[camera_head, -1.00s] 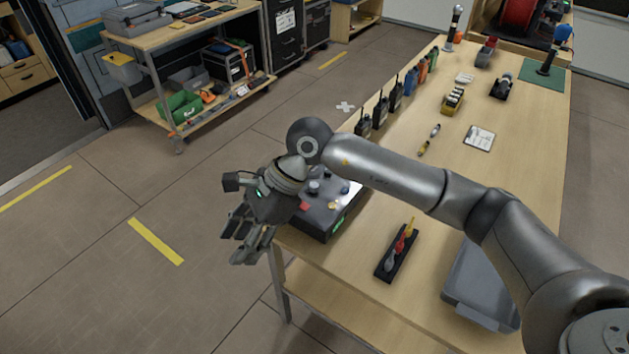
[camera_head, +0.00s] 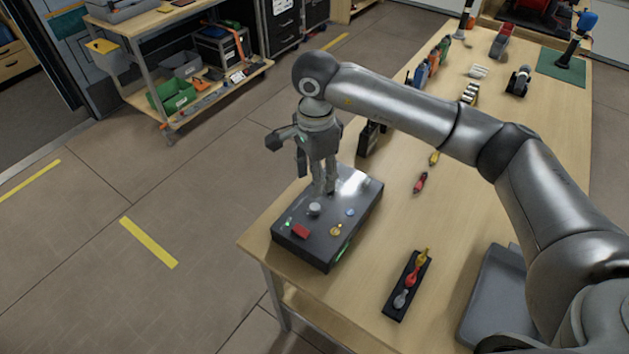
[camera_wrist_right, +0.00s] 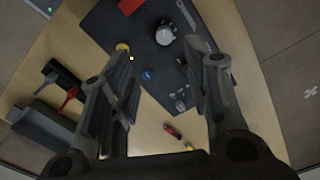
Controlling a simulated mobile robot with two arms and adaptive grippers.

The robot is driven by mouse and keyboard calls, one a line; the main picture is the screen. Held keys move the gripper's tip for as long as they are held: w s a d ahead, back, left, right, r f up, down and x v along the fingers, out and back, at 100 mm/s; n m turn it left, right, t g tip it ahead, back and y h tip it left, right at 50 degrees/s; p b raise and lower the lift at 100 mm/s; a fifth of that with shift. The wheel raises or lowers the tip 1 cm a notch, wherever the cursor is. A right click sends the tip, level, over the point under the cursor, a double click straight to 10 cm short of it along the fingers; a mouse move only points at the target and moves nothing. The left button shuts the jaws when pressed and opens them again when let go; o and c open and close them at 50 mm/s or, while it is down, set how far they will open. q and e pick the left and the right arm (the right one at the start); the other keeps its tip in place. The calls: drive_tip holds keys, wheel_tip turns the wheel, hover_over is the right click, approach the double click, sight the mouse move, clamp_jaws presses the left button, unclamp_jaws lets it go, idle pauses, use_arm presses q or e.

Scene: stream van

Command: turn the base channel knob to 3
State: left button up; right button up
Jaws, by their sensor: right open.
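A dark base box (camera_head: 345,225) sits at the near left corner of the wooden table. A round light-grey knob (camera_head: 314,209) stands on its top. It also shows in the right wrist view as a grey knob (camera_wrist_right: 165,35) beside white lettering, too small to read surely; its setting cannot be told. My right gripper (camera_head: 325,190) points down over the back part of the box, behind the grey knob. In the right wrist view its fingers (camera_wrist_right: 158,58) are spread with nothing between them, and the knob lies beyond their tips. My left gripper is in no view.
The box also carries a red button (camera_head: 300,231), a yellow knob (camera_head: 335,230) and a blue knob (camera_head: 350,212). A black holder (camera_head: 398,305) with coloured pieces and a grey bin (camera_head: 492,290) stand to the right. Black radios (camera_head: 370,138) stand behind the box.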

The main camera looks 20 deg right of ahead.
sight(315, 206)
drive_tip(key=f+p, duration=0.1)
drive_tip(key=f, duration=0.3)
drive_tip(key=f+p, duration=0.1)
drive_tip(key=f, duration=0.2)
drive_tip(key=shift+w+f, duration=0.2)
drive_tip(key=shift+f, duration=0.2)
drive_tip(key=shift+w+f+p, duration=0.1)
drive_tip(key=shift+f+p, duration=0.25)
drive_tip(key=shift+f, duration=1.05)
drive_tip(key=shift+d, duration=0.1)
drive_tip(key=c, duration=0.3)
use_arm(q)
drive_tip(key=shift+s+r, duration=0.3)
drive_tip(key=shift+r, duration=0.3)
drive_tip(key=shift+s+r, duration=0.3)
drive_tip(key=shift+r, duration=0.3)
use_arm(e)
clamp_jaws()
